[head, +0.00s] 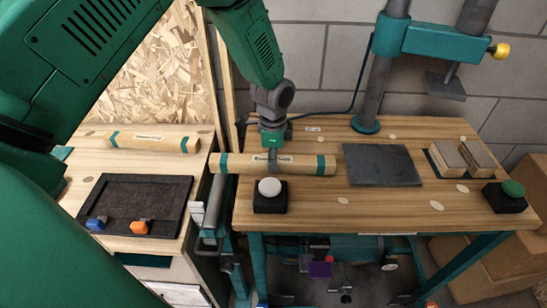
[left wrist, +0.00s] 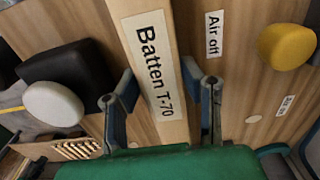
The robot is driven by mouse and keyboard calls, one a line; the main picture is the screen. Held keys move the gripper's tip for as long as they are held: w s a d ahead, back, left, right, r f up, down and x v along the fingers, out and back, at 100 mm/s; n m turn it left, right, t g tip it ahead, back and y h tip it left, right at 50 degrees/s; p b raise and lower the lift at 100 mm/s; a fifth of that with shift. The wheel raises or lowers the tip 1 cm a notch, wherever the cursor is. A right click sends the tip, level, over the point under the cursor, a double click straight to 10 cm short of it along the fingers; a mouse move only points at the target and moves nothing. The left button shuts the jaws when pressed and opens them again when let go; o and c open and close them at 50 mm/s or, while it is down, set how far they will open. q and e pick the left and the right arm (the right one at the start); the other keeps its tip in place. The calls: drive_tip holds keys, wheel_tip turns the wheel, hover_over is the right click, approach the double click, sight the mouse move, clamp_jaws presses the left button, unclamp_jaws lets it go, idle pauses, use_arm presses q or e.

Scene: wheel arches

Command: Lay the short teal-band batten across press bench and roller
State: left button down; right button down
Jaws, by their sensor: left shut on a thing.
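A pale wooden batten (head: 305,164) with teal bands lies level over the left edge of the press bench (head: 380,212). Its left end reaches over the gap, above the grey roller (head: 213,205). I cannot tell whether it touches bench or roller. My left gripper (head: 272,158) is shut on its middle from above. In the left wrist view the fingers (left wrist: 166,98) stand either side of the batten (left wrist: 150,40), labelled "Batten T-70". A second teal-banded batten (head: 152,142), shorter in the picture, lies on the left bench (head: 85,150). My right gripper is not in view.
A white button on a black box (head: 270,196) stands just in front of the held batten. A black tray (head: 135,200) occupies the left bench.

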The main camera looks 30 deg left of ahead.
use_arm(q)
drive_tip(key=shift+a+f, duration=0.15)
drive_tip(key=shift+a, duration=0.5)
drive_tip(key=shift+d, duration=0.6)
drive_tip(key=c, duration=1)
unclamp_jaws()
drive_tip(key=shift+o, duration=0.2)
drive_tip(key=shift+a, duration=0.15)
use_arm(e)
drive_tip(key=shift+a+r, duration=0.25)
use_arm(q)
drive_tip(key=shift+s+a+f, duration=0.1)
drive_tip(key=shift+a, duration=0.05)
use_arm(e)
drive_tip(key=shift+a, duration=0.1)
use_arm(q)
wheel_tip(320, 180, up, 12)
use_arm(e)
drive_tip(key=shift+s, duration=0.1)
